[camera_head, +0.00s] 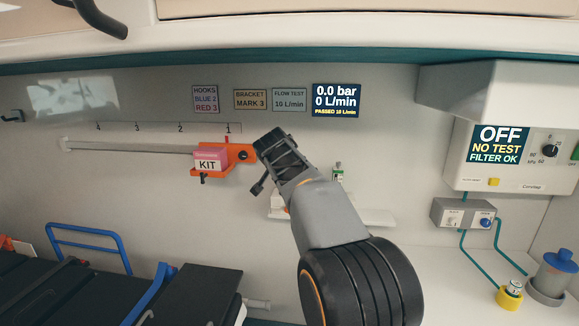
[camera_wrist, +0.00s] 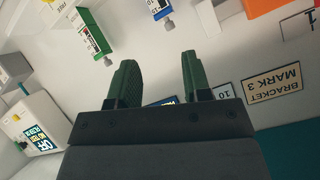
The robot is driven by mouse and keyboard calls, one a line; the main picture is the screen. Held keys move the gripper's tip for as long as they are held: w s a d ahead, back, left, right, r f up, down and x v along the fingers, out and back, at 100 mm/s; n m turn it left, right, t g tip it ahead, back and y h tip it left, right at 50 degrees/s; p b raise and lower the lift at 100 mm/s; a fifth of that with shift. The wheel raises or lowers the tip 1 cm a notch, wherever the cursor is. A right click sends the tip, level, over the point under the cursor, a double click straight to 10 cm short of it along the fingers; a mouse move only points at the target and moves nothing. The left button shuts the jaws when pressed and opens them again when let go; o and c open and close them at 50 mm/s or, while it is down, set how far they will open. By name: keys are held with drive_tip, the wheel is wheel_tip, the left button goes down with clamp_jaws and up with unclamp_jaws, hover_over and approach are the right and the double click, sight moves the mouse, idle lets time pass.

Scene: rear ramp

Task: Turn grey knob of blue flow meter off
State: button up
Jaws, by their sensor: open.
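In the wrist view, which is upside down, the blue flow meter (camera_wrist: 158,9) shows at the top edge, partly cut off. A grey knob (camera_wrist: 168,25) sits at its lower end, beyond the gap between my fingers and apart from them. My gripper (camera_wrist: 157,60) is open and empty, with two green-padded fingers. In the head view my gripper (camera_head: 264,163) is in front of the wall, right of the pink KIT box. The blue flow meter is hidden behind my arm there. A green flow meter (camera_wrist: 92,36) with its own grey knob stands beside the blue one.
The wall display (camera_head: 336,100) reads 0.0 bar, 0 L/min, PASSED 10 L/min. An orange bracket (camera_head: 240,154) holds the KIT box (camera_head: 208,160) close to my gripper. A dark stretcher (camera_head: 190,295) lies below.

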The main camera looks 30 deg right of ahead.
drive_tip(key=w+d+f+n+t+h+p, duration=0.1)
drive_tip(key=w+d+f+n+p, duration=0.3)
drive_tip(key=w+d, duration=0.4)
drive_tip(key=w+p, duration=0.1)
drive_tip(key=w, duration=0.2)
drive_tip(key=shift+w+d, duration=0.25)
drive_tip(key=shift+w, duration=0.05)
drive_tip(key=shift+c, duration=0.2)
drive_tip(key=shift+p, duration=0.4)
clamp_jaws()
